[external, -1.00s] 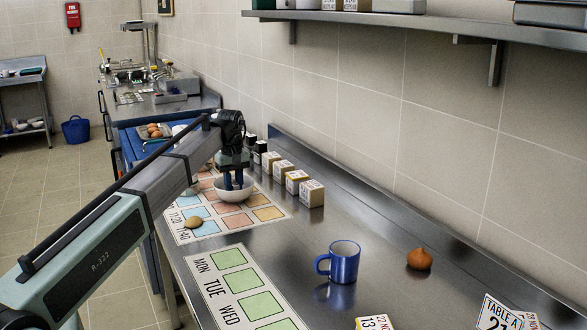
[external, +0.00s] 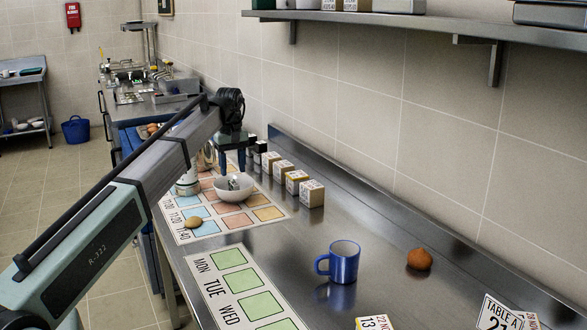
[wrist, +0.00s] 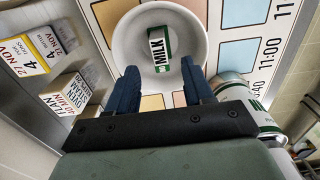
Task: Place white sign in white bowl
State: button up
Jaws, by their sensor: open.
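The white bowl (external: 234,195) stands on the chart with coloured squares. In the wrist view the bowl (wrist: 203,52) holds a small white sign (wrist: 158,46) with green edges, reading MILK. The sign (external: 233,184) lies inside the bowl in the external view too. My gripper (external: 232,168) is open and empty, above and slightly behind the bowl. Its two blue fingers (wrist: 160,75) are apart and clear of the sign. Another white sign (external: 498,312), reading TABLE A 21, stands at the lower right.
A white container (external: 187,182) with a green label stands left of the bowl. Several date blocks (external: 297,181) line the back. A brown egg (external: 194,222) lies in front. A blue mug (external: 344,262) and an onion (external: 419,259) stand farther right, with bare steel between.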

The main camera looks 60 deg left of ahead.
aim_at(231, 183)
jog(key=shift+r, duration=2.9)
